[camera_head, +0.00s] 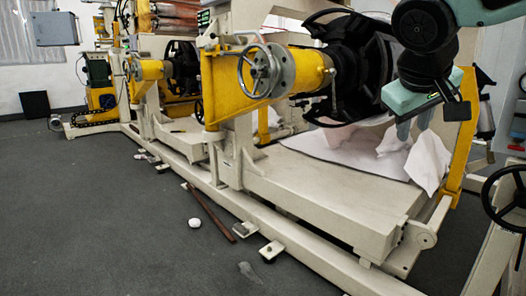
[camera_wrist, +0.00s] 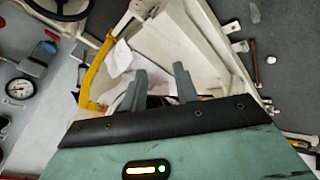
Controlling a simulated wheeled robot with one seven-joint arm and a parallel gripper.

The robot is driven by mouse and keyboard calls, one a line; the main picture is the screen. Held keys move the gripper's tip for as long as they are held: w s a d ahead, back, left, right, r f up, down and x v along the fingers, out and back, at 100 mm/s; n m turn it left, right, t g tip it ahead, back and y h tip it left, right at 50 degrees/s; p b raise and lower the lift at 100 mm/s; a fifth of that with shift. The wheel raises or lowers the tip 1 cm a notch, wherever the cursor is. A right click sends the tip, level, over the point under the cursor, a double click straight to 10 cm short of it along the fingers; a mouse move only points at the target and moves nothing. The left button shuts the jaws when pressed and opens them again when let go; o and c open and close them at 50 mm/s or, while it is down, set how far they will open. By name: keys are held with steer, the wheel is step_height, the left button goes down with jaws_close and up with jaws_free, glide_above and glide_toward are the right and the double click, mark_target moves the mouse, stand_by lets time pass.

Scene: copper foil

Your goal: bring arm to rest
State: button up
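My arm (camera_head: 425,40) reaches in from the upper right of the head view. My gripper (camera_head: 414,128) hangs fingers-down in front of the large machine (camera_head: 350,195), above its pale base. In the wrist view my gripper (camera_wrist: 160,78) shows two grey fingers standing apart with nothing seen between them but the machine further off. Pale crumpled sheets (camera_head: 428,162) lie behind and below the fingers on the machine; I cannot tell how far they are from the fingertips.
A yellow post (camera_head: 463,140) stands right of my gripper. A black handwheel (camera_head: 507,190) is at the right edge. A brown bar (camera_head: 210,212) and a white round object (camera_head: 194,223) lie on the floor. The grey floor (camera_head: 100,220) at left is mostly clear.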

steer(key=s+a+f+n+g+y, duration=0.3)
steer(key=s+a+f, duration=0.75)
steer(key=f, duration=0.25)
steer(key=s+a+f+n+g+y, duration=0.2)
steer(key=s+a+f+n+g, duration=0.15)
steer(key=s+f, duration=0.85)
step_height(320, 180, up, 40)
steer(key=s+p, duration=0.1)
steer(key=p, duration=3.6)
steer(key=shift+s+a+f+m+p, duration=0.2)
steer(key=shift+s+a+m+p, duration=0.15)
steer(key=shift+a+m, duration=0.1)
